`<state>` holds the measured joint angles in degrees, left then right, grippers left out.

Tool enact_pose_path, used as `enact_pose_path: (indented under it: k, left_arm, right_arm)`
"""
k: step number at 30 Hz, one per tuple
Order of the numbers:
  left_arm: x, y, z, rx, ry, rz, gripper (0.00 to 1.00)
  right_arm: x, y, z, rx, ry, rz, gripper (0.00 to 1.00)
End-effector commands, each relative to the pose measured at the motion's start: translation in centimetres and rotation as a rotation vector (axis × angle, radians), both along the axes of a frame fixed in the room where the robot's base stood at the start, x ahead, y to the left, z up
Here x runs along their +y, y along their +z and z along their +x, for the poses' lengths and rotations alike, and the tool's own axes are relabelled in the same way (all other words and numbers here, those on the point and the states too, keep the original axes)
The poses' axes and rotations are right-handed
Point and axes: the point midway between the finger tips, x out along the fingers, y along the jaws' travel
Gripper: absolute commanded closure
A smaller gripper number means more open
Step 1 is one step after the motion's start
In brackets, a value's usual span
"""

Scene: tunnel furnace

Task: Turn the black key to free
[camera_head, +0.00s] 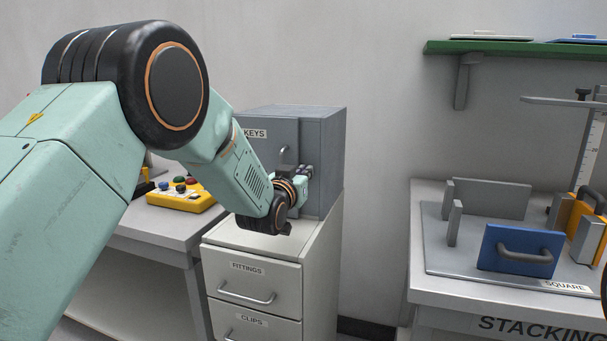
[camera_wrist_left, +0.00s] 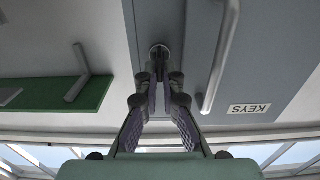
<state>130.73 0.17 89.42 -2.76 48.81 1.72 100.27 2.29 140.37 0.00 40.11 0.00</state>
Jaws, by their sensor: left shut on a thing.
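The grey cabinet labelled KEYS (camera_head: 328,150) stands on top of the drawer unit in the head view. Its grey door (camera_wrist_left: 200,45) fills the upper middle of the wrist view, upside down. My left gripper (camera_head: 303,174) is at the cabinet front. In the left wrist view its fingertips (camera_wrist_left: 161,84) are closed together right at the lock, shut on the black key. The key is mostly hidden between the fingers, so its angle cannot be told. My right gripper is not in view.
A bar handle (camera_wrist_left: 221,55) on the door runs close beside my fingers. The drawer unit (camera_head: 252,240) is below. A yellow button box (camera_head: 180,195) lies on the left bench. A blue plate with a handle (camera_head: 520,250) stands on the right table, below a green shelf (camera_head: 515,48).

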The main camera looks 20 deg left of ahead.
Motion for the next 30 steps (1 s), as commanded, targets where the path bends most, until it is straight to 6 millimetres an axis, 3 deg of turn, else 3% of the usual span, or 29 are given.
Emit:
enact_pose_path:
  k: [17, 30]
  left_arm:
    - [-0.1, -0.1, 0.0, 0.002, 0.000, 0.055, 1.00]
    - [-0.5, -0.2, 0.0, -0.008, -0.001, 0.405, 1.00]
  right_arm:
    - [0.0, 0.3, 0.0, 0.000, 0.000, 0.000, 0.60]
    - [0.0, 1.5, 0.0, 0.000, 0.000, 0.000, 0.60]
